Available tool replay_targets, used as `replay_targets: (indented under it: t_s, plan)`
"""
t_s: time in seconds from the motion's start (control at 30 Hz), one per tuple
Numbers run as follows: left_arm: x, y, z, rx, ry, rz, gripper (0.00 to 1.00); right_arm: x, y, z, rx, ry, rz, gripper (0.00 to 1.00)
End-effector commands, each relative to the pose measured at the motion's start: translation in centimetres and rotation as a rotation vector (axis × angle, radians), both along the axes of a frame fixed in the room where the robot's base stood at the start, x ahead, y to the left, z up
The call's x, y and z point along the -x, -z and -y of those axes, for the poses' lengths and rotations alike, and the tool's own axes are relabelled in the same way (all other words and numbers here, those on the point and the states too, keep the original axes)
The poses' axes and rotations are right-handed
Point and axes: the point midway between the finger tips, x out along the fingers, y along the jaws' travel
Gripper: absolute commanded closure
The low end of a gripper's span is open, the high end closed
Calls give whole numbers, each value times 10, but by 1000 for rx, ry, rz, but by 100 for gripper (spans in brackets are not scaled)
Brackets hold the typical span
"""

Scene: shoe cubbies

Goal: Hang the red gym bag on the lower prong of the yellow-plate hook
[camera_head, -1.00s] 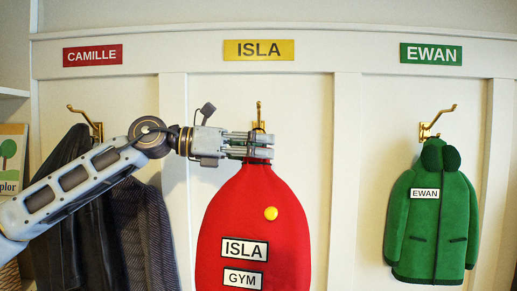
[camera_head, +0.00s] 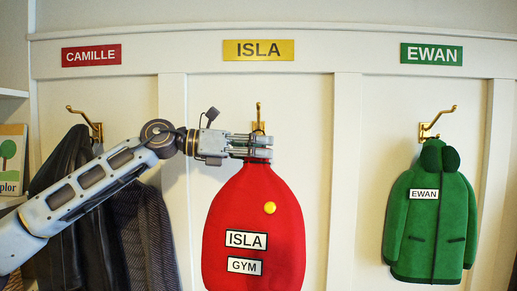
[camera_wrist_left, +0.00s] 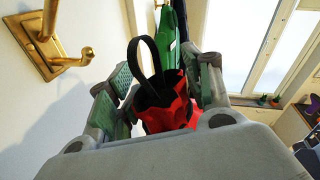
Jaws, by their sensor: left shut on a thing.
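The red gym bag (camera_head: 254,210) hangs upright from my left gripper (camera_head: 262,146), with "ISLA" and "GYM" labels and a yellow dot. The gripper is shut on the bag's top. In the left wrist view the bag (camera_wrist_left: 168,112) shows between the fingers, and its black loop (camera_wrist_left: 143,45) stands up above them. The brass hook (camera_head: 258,116) under the yellow ISLA plate (camera_head: 259,50) is just above the gripper, its lower part hidden. In the wrist view the hook (camera_wrist_left: 42,48) is at left, its prong apart from the loop. My right gripper is not in view.
Dark coats (camera_head: 70,210) hang under the red CAMILLE plate (camera_head: 91,55) at left, behind my left arm. A green coat (camera_head: 430,215) hangs from the brass hook (camera_head: 436,122) at right. White wall panels between the bag and green coat are clear.

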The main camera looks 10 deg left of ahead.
Motion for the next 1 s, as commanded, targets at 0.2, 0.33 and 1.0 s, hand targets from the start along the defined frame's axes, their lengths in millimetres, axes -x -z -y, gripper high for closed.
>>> replay_targets:
  t_s: [0.2,0.33,1.0]
  plan:
    - [-9,-1,-2,3,-1,-2,100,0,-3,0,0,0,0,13]
    - [-14,-1,-3,2,-1,0,100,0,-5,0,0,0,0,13]
    - [-41,-1,-9,3,-1,-1,100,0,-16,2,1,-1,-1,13]
